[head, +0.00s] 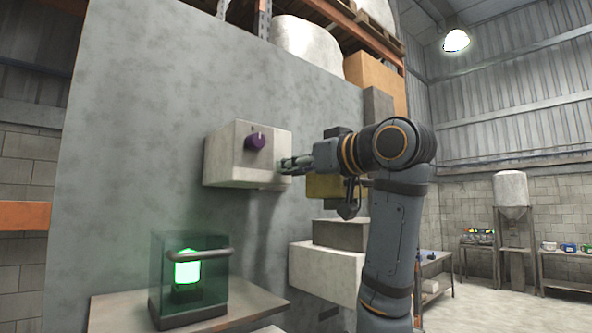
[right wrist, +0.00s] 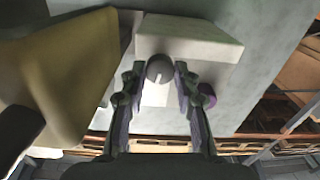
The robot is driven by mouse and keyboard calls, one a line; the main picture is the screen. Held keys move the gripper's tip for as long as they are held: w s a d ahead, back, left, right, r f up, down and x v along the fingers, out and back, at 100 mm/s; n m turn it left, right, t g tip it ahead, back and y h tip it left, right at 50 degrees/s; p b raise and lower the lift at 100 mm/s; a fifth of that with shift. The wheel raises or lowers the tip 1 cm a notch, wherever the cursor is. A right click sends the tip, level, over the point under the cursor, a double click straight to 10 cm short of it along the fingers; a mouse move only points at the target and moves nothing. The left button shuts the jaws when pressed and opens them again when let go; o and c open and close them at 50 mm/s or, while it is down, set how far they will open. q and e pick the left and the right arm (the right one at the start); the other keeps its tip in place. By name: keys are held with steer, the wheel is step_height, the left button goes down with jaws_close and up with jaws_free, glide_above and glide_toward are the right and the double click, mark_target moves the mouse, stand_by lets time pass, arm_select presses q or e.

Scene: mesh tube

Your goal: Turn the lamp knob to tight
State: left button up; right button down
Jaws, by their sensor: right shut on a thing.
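A pale box (head: 228,160) is fixed to the grey wall panel, with a purple knob (head: 255,142) on its front. In the right wrist view a round grey knob (right wrist: 159,66) with a light line on its face sits on the pale box (right wrist: 195,38), with the purple knob (right wrist: 208,94) off to the right. My right gripper (head: 287,164) is at the box's right-hand face. Its fingers (right wrist: 159,78) are shut on the grey knob, one on each side. A glowing green lamp (head: 188,268) stands in a clear case below. My left gripper is not in view.
A yellow box (head: 326,186) is close beside my right gripper and fills the left of the right wrist view (right wrist: 75,75). Grey and white blocks (head: 325,270) stand below. The lamp's case rests on a small shelf (head: 110,310).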

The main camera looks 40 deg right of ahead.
steer(key=shift+w+f+m+b, duration=0.1)
steer(key=shift+m+b, duration=3.5)
steer(key=shift+m, duration=4.8)
steer(key=shift+f+m+b, duration=0.1)
steer(key=shift+m+b, duration=3.45)
steer(key=shift+m, duration=4.85)
steer(key=c, duration=1)
jaws_free()
steer(key=shift+r, duration=0.1)
steer(key=shift+r, duration=0.1)
